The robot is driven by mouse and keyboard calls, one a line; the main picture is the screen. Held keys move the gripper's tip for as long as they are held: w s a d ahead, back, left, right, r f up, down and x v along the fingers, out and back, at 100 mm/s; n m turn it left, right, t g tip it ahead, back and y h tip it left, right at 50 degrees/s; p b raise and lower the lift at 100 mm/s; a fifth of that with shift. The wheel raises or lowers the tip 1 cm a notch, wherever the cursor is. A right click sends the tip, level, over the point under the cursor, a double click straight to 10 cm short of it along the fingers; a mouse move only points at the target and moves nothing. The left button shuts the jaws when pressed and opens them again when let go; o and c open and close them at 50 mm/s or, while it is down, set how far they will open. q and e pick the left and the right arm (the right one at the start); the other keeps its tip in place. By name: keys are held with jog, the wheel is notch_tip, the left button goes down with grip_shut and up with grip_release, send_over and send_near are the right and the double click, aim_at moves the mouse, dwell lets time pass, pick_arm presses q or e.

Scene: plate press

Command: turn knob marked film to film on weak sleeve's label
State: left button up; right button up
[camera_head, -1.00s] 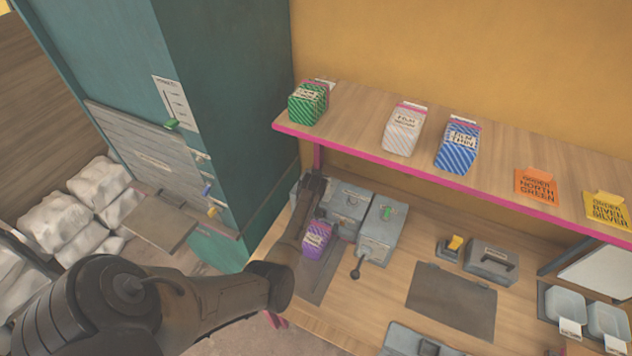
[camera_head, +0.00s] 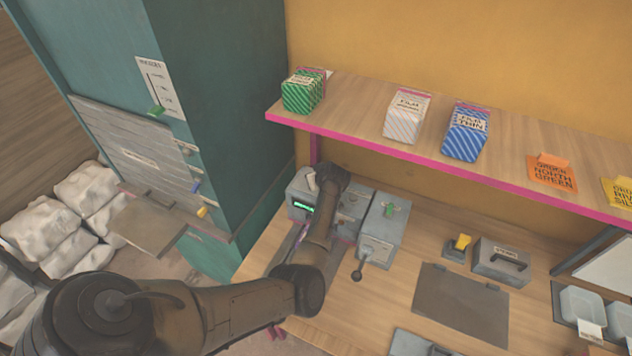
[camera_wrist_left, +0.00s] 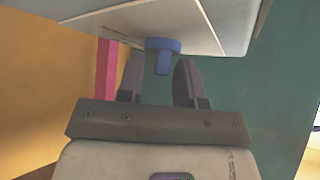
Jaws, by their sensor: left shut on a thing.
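A blue knob (camera_wrist_left: 162,52) sticks out of a pale grey box (camera_wrist_left: 150,22) in the left wrist view. A grey box with a lit green display (camera_head: 302,208) shows left of the arm. The knob's marking and setting cannot be read. My right gripper is not in view.
The shelf above holds a green pack (camera_head: 303,92), a white striped pack (camera_head: 407,117) and a blue pack (camera_head: 466,133). A grey box with a green knob and lever (camera_head: 381,232) stands right of the arm. A teal cabinet (camera_head: 215,110) is close on the left.

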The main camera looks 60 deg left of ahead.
pick_arm(q)
jog(key=shift+f, duration=0.3)
jog(key=o, duration=0.5)
jog(key=shift+o, duration=0.4)
jog(key=shift+r, duration=0.15)
jog(key=shift+r, duration=0.1)
jog(key=v, duration=1.3)
jog(key=shift+d+r+b, duration=0.2)
jog(key=shift+d+b, duration=0.05)
jog(key=shift+b, duration=0.05)
jog(key=shift+s, duration=0.1)
